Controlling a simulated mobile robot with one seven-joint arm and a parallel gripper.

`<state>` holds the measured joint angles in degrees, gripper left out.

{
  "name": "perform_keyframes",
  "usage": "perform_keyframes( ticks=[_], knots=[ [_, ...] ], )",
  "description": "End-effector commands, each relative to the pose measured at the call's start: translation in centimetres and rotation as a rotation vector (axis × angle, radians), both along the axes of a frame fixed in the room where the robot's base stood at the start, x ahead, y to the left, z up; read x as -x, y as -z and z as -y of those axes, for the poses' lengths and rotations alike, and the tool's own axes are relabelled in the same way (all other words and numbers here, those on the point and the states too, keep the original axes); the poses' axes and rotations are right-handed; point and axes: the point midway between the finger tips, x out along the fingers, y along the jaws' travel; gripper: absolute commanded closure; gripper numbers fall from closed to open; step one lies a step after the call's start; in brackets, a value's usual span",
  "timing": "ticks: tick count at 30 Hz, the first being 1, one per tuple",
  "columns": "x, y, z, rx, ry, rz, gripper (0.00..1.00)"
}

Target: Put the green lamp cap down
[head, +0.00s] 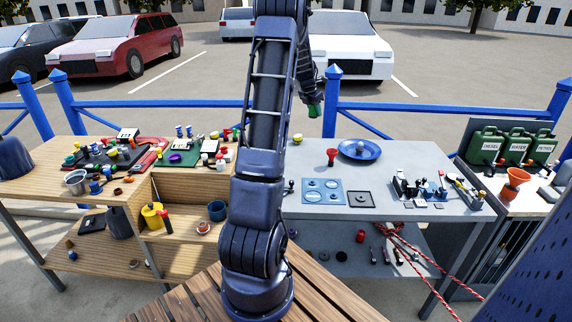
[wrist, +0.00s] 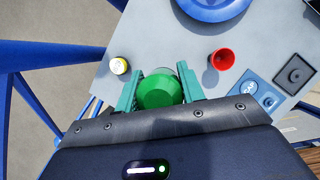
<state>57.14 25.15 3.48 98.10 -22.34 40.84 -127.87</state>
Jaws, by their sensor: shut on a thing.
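The green lamp cap (wrist: 158,90) is held between the two green fingers of my gripper (wrist: 160,85) in the wrist view. In the head view my gripper (head: 315,100) hangs above the back of the grey table (head: 410,160), with the green cap (head: 314,111) at its end. The cap is in the air, clear of the table. Its underside is hidden.
Blue square plates (head: 323,192) and a dark square (head: 361,198) lie towards the front. Bare grey surface lies between them.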

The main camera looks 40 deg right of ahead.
Motion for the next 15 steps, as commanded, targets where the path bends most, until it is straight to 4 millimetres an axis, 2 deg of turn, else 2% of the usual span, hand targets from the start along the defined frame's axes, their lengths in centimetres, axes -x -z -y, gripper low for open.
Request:
perform_keyframes(
  ticks=[1, 9, 15],
  knots=[
    [-0.3, -0.3, -2.2, 0.0, -0.039, 0.0, 0.84],
    [-0.9, -0.3, -12.5, 0.0, -0.236, 0.0, 0.84],
    [-0.3, 0.1, -18.5, 0.005, -0.351, -0.002, 0.84]
  ],
)
